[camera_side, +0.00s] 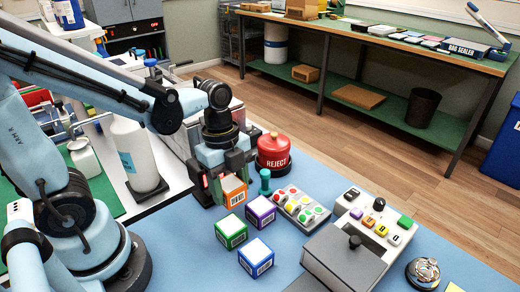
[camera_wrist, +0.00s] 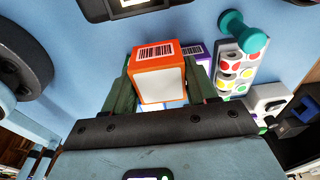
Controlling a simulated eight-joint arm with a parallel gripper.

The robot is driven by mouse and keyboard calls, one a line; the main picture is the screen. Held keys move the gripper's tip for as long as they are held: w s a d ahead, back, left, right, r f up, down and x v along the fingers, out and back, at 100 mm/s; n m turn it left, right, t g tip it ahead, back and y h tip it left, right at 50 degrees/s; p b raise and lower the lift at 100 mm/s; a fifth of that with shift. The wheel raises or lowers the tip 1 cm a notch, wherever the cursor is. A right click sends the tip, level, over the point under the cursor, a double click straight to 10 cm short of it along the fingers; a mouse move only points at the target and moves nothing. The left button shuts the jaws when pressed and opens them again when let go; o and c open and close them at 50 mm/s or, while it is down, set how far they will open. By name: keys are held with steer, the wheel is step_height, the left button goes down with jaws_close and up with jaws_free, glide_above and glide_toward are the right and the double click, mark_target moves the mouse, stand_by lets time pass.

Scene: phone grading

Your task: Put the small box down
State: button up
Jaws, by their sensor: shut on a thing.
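The small box in my gripper is orange and white with a barcode label; it shows in the side view (camera_side: 234,191) and close up in the wrist view (camera_wrist: 158,76). My gripper (camera_side: 222,182) is shut on this orange box, with a dark green finger on each side of it in the wrist view (camera_wrist: 160,85). Three like boxes stand on the blue mat: a green one (camera_side: 231,231), a purple one (camera_side: 260,212) and a blue one (camera_side: 256,258). The orange box is behind the green one in the side view. I cannot tell whether its underside touches the mat.
A red REJECT container (camera_side: 273,152), a teal-handled stamp (camera_side: 265,182) and a tray of coloured dots (camera_side: 299,206) stand to the right. A grey device with coloured keys (camera_side: 345,258) and a bell (camera_side: 422,272) are farther right. Blue mat (camera_side: 190,262) is bare left of the boxes.

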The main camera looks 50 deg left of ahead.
stand_by(0.3)
steer(key=s+d+r+m, duration=0.2)
steer(key=d+m, duration=0.1)
steer(key=d, duration=0.3)
steer(key=s+d+r+m+g, duration=0.1)
steer(key=d+m, duration=0.2)
steer(key=d, duration=0.3)
steer(key=s+d+r+m, duration=0.2)
steer(key=d+m, duration=0.1)
steer(key=d, duration=0.4)
glide_above(285, 243)
step_height(285, 243, down, 7)
steer(key=shift+w+a+r, duration=0.1)
steer(key=shift+w, duration=0.05)
steer(key=shift+f, duration=2.05)
steer(key=shift+f, duration=0.15)
steer(key=o, duration=1.1)
